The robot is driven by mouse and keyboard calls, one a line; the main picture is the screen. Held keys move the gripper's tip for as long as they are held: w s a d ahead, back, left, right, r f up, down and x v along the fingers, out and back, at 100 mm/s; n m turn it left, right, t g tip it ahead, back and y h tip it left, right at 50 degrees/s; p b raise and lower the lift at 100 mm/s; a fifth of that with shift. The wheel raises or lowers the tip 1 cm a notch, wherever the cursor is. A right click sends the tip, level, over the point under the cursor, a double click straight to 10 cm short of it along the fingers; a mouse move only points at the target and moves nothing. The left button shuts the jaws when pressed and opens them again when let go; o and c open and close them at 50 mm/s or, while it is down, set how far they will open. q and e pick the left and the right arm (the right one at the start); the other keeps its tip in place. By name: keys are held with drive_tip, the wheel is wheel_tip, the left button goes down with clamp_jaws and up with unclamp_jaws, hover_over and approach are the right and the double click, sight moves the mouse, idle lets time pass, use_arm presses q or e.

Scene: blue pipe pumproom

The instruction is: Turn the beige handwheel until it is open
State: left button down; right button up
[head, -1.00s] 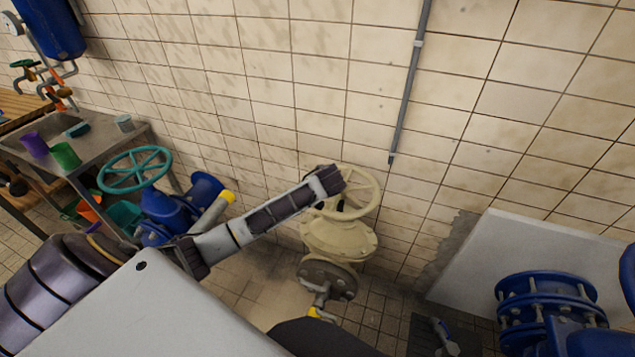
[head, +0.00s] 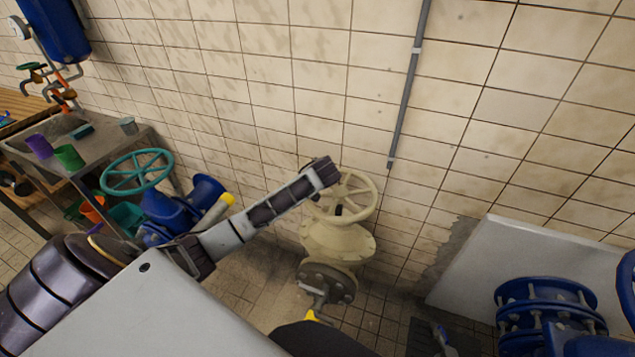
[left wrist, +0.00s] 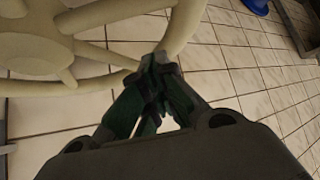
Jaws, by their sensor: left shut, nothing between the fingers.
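The beige handwheel (head: 372,193) sits on top of a beige valve (head: 338,240) in front of the tiled wall. My left arm reaches across from the left, and its wrist end is over the left side of the wheel, hiding part of the rim. The fingers are not clearly seen in the head view. In the left wrist view my left gripper (left wrist: 156,66) is shut and empty. Its fingertips are at the inner side of the wheel's rim (left wrist: 185,25), beside a spoke; whether they touch it I cannot tell. My right gripper is not in view.
A metal table (head: 88,150) with cups is farther left. A grey conduit (head: 408,95) runs down the wall. Blue flanged pipework (head: 545,305) and a pale panel (head: 480,265) are right.

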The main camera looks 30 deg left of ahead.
use_arm(q)
drive_tip(key=b+v, duration=0.1)
drive_tip(key=v, duration=0.9)
drive_tip(key=shift+s, duration=0.15)
drive_tip(key=shift+a, duration=0.15)
idle(0.5)
drive_tip(key=s+d+f+m+g+h, duration=0.15)
drive_tip(key=s+d+f+m, duration=0.3)
drive_tip(key=s, duration=0.45)
drive_tip(key=s+d+f+m+g+h, duration=0.1)
drive_tip(key=s+d+f+m+h, duration=0.3)
drive_tip(key=s, duration=0.5)
drive_tip(key=s+d+f+m+g+h, duration=0.15)
drive_tip(key=s+d+f, duration=0.35)
drive_tip(key=s, duration=0.5)
wheel_tip(320, 180, down, 32)
drive_tip(key=s, duration=0.2)
drive_tip(key=s+a+f, duration=0.1)
drive_tip(key=s+f, duration=0.8)
drive_tip(key=s, duration=0.2)
drive_tip(key=s+a+f+m+g, duration=0.1)
drive_tip(key=s+a+f, duration=0.1)
drive_tip(key=s+f, duration=0.8)
drive_tip(key=shift+s+a+f+g+y, duration=0.2)
drive_tip(key=shift+s+a+g+y, duration=0.15)
drive_tip(key=shift+s, duration=0.35)
